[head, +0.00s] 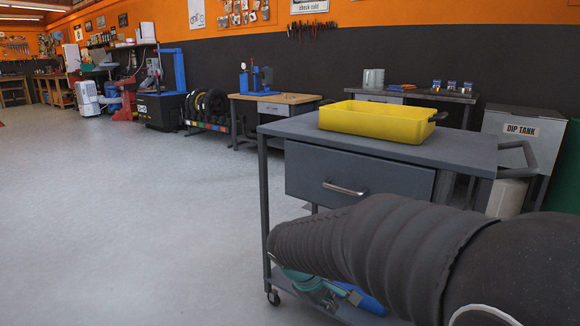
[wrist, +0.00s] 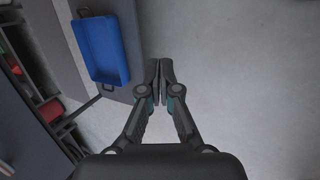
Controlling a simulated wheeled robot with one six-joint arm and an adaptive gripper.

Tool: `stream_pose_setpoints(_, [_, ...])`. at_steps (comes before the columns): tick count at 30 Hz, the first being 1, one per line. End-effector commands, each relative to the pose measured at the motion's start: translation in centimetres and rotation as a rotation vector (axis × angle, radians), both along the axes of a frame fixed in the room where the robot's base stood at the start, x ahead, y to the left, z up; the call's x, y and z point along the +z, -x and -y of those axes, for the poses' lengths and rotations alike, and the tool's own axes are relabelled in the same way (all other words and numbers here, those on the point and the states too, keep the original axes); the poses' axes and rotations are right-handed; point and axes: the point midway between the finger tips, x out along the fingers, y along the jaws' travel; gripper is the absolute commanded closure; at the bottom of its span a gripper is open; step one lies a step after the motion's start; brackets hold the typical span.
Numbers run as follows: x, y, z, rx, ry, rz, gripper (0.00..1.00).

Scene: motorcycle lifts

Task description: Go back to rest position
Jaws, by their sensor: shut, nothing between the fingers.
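My gripper (wrist: 166,82) is in the middle of the wrist view. Its two fingers are together, with nothing between them, above the pale floor. Just left of it is a blue tray (wrist: 103,48) with dark handles, on a grey surface; the fingers appear clear of it. In the head view my arm, in a black ribbed sleeve, reaches in from the right across the front of the cart, and I cannot make out the fingertips there.
A grey wheeled cart (head: 440,150) with a drawer (head: 345,182) stands close ahead, bearing a yellow tray (head: 376,122). A dip tank (head: 512,132) is at right. Workbenches (head: 275,98) line the back wall. The floor (head: 130,220) at left is clear.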

Motion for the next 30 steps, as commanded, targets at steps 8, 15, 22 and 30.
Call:
stream_pose_setpoints(8, [2.1,8.8,2.1,-0.356,-0.321,0.067,1.00])
stream_pose_setpoints(15, [3.8,14.6,3.3,-0.568,-0.536,0.142,1.00])
stream_pose_setpoints(22, [5.8,18.5,5.1,-0.668,-0.650,0.257,1.00])
stream_pose_setpoints(30, [8.5,19.8,7.0,-0.705,-0.683,0.387,1.00])
